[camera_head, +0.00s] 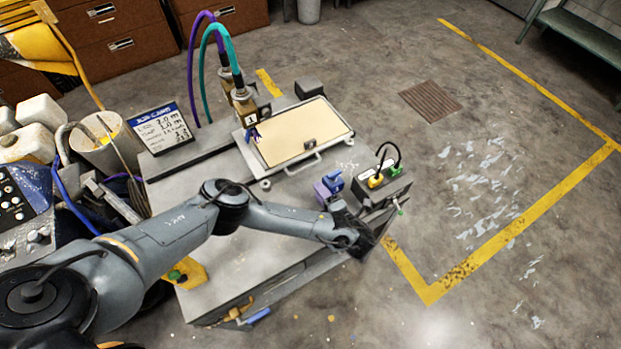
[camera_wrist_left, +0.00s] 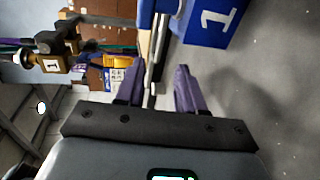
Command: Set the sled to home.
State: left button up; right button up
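The sled appears to be the flat silver tray with a beige panel (camera_head: 318,127) and a bar handle on its near side, on the grey machine bench. A brass spray head (camera_head: 243,103) with a "1" tag stands at its left edge; it also shows in the left wrist view (camera_wrist_left: 55,63). My left gripper (camera_head: 335,200) is near the bench's right edge, short of the tray. Its two purple fingers (camera_wrist_left: 158,78) are apart, with nothing clearly held between them. My right gripper is out of view.
A grey box with yellow and green knobs (camera_head: 383,184) and a black cable stands to the right of my left gripper. A handwritten board (camera_head: 161,128) stands at the bench's left. Purple and teal hoses (camera_head: 222,42) arch above. Open floor with yellow lines lies right.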

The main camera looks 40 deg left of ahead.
pick_arm(q)
jog(key=shift+f+b+x, duration=0.25)
jog(key=shift+b+x, duration=0.55)
jog(key=shift+x, duration=0.45)
jog(key=x, duration=0.7)
jog(key=shift+a+r, duration=0.15)
jog(key=shift+a, duration=0.1)
grip_shut()
